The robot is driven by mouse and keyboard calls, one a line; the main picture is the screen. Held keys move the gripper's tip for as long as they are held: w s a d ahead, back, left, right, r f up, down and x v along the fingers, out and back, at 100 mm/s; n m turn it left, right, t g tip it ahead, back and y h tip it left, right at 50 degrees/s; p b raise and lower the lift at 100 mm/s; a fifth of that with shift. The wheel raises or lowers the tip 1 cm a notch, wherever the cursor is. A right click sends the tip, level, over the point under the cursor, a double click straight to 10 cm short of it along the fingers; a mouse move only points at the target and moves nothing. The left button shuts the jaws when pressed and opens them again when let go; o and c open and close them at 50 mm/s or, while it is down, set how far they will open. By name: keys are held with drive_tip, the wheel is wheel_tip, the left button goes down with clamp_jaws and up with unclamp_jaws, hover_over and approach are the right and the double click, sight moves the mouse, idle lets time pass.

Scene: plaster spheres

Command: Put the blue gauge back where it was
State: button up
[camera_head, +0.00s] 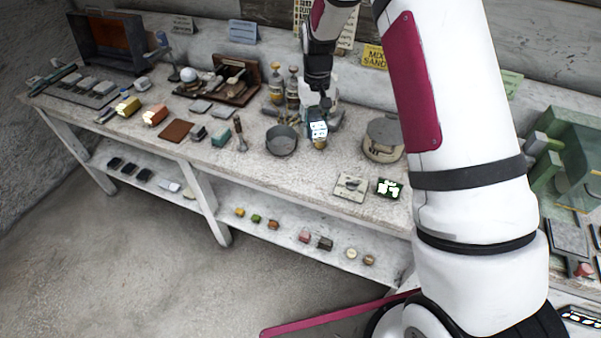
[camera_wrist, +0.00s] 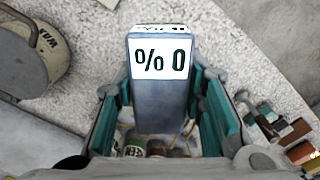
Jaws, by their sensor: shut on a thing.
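The blue gauge (camera_wrist: 160,105) is a blue-grey block with a white face marked "% 0" in the wrist view. My gripper (camera_wrist: 164,118) is shut on it, with green pads at its left and right sides. In the head view the gauge (camera_head: 318,129) shows as a small pale lit block under my gripper (camera_head: 319,104), over the middle of the bench. Whether its base touches the bench cannot be told. No empty place for the gauge is clearly marked in view.
A grey bowl (camera_head: 281,141) stands left of the gauge. A lidded tin (camera_head: 383,139), lettered "WAX" in the wrist view (camera_wrist: 45,45), stands to the right. A pale plate (camera_head: 350,187) and a lit green display (camera_head: 389,189) lie near the front edge. Bottles (camera_head: 293,88) stand behind.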

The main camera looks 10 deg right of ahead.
drive_tip(key=f+b, duration=0.1)
drive_tip(key=s+f+b, duration=0.1)
drive_tip(key=f, duration=0.1)
drive_tip(key=shift+f+n, duration=0.3)
drive_tip(key=shift+n, duration=0.1)
drive_tip(key=s+d+f+n, duration=0.1)
drive_tip(key=s+f+n, duration=0.2)
drive_tip(key=s+n, duration=0.35)
drive_tip(key=s+d+f+n, duration=0.1)
drive_tip(key=s+f+n, duration=0.3)
drive_tip(key=s, duration=0.5)
hover_over(312, 173)
drive_tip(key=shift+s+f+b, duration=0.25)
drive_tip(key=shift+f+b, duration=0.1)
drive_tip(key=shift+f, duration=0.2)
drive_tip(key=shift+w+f+m+p, duration=0.15)
drive_tip(key=shift+w+f+p, duration=0.1)
drive_tip(key=shift+f, duration=0.65)
drive_tip(key=shift+w+f+m+p, duration=0.1)
drive_tip(key=shift+f+p, duration=0.1)
drive_tip(key=shift+f, duration=0.7)
drive_tip(key=shift+f, duration=0.15)
drive_tip(key=o, duration=1)
